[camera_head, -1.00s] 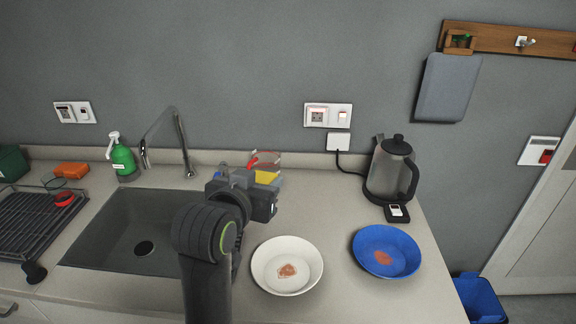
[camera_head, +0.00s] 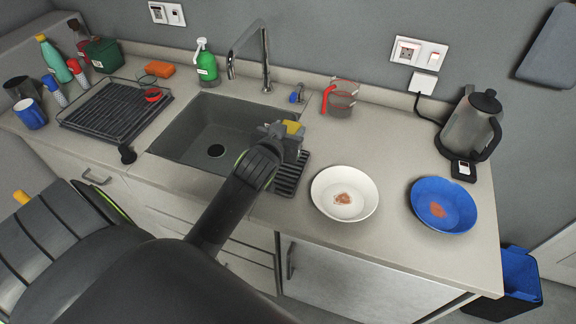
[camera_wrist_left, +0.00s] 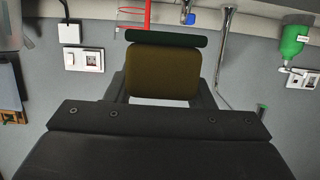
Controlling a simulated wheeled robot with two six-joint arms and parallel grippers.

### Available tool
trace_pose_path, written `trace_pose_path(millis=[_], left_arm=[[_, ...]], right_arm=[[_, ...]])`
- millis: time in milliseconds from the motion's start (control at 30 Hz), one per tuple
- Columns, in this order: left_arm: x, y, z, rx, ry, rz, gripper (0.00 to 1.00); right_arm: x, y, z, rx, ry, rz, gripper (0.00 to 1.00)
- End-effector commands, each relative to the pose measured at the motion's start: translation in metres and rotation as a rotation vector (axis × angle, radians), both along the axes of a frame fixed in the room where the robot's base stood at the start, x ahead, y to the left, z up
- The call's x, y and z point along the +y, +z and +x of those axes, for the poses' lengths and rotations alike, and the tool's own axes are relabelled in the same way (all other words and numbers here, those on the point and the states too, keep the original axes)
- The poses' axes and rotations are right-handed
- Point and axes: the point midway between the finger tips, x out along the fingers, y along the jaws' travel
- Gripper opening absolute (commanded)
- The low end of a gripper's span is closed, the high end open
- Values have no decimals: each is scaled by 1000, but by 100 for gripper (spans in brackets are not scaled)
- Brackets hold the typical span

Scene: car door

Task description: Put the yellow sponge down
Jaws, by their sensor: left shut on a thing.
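The yellow sponge (camera_head: 293,127) is held by my left gripper (camera_head: 288,131), over the right edge of the sink in the head view. In the left wrist view the sponge (camera_wrist_left: 163,72) sits between the two fingers, with a dark green layer along its far edge. My left gripper is shut on it. Most of the sponge is hidden behind the gripper in the head view. My right gripper is not in view.
A black ribbed mat (camera_head: 291,174) lies right of the sink (camera_head: 190,140). A white plate (camera_head: 344,207) and a blue plate (camera_head: 462,218), both stained, stand to the right. A measuring jug (camera_head: 341,98), faucet (camera_head: 265,60) and kettle (camera_head: 468,125) stand behind.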

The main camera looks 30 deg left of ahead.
Motion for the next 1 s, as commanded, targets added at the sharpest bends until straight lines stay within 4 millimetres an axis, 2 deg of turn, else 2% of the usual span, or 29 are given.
trace_pose_path(millis=[267,500,667,867,1000], left_arm=[[0,-3,0,1,0,0,26],[0,-40,0,4,1,-1,26],[-1,-53,0,2,0,0,26],[0,-84,0,5,0,1,26],[-1,-93,0,2,0,0,26]], right_arm=[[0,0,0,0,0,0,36],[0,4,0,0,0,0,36],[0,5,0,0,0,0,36],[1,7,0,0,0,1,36],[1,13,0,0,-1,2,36]])
